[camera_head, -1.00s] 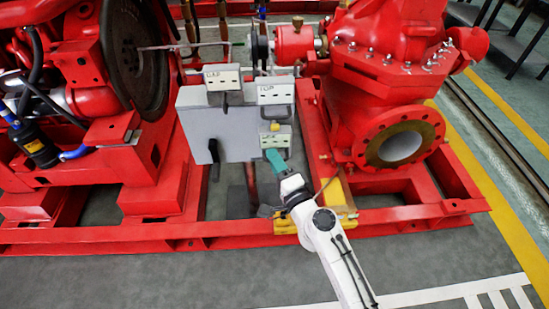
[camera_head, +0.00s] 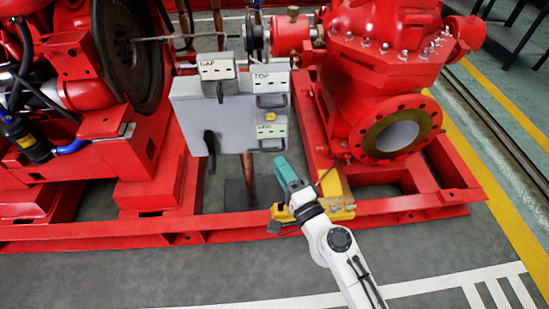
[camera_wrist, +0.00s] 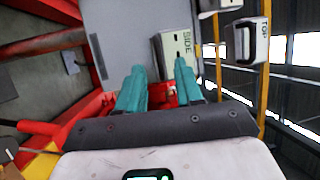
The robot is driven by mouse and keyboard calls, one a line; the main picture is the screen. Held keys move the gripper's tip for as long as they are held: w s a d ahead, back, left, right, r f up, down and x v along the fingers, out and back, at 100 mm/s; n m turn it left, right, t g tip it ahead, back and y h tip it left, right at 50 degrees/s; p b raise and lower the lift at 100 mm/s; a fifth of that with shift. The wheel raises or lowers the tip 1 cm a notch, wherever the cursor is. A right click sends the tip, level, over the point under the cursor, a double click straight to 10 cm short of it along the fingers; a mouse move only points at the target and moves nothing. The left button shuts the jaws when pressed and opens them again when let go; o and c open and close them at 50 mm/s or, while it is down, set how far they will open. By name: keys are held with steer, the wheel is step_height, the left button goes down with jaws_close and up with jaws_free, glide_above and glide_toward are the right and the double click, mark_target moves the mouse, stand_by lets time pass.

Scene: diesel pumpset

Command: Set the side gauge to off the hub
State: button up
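The side gauge (camera_head: 272,133) is a pale block marked SIDE at the lower right of a grey box (camera_head: 228,116), below the TOP gauge (camera_head: 264,83). It also shows in the wrist view (camera_wrist: 175,52), beyond my fingers. My gripper (camera_head: 280,164) is just below and right of it in the head view. Its two teal fingers are apart in the wrist view (camera_wrist: 158,68), with nothing held between them. The right fingertip overlaps the gauge's lower end; I cannot tell contact. The CAP gauge (camera_head: 217,70) is at upper left. A dark hub-like disc (camera_head: 250,38) is behind the box.
A black lever (camera_head: 209,141) is on the box's front. The red pump (camera_head: 385,85) stands right, the red engine (camera_head: 55,75) left. The red base frame (camera_head: 120,235) runs beneath, with a yellow block (camera_head: 340,211) near my wrist. The grey floor in front is clear.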

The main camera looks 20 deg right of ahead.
steer(key=shift+s+d+f+b, duration=0.1)
steer(key=shift+s+b, duration=0.1)
steer(key=shift+s, duration=0.55)
steer(key=shift+s+d+f+b, duration=0.1)
steer(key=shift+s+f+b, duration=0.1)
steer(key=shift+s, duration=0.6)
steer(key=shift+s+f+b, duration=0.1)
steer(key=shift+s+b, duration=0.1)
steer(key=shift+s, duration=0.55)
steer(key=s+a+f+n+g+y, duration=0.45)
steer(key=s+f+n+g, duration=0.55)
steer(key=n, duration=0.5)
steer(key=s+d+f+n+g+h, duration=0.1)
steer(key=s+d+g+h, duration=0.7)
steer(key=s+d, duration=0.65)
step_height(320, 180, up, 32)
steer(key=s+a+y+p, duration=0.1)
steer(key=a+p, duration=0.1)
steer(key=p, duration=3)
steer(key=shift+s+a+f+g, duration=0.15)
steer(key=shift+f+g, duration=0.1)
steer(key=shift+g, duration=0.15)
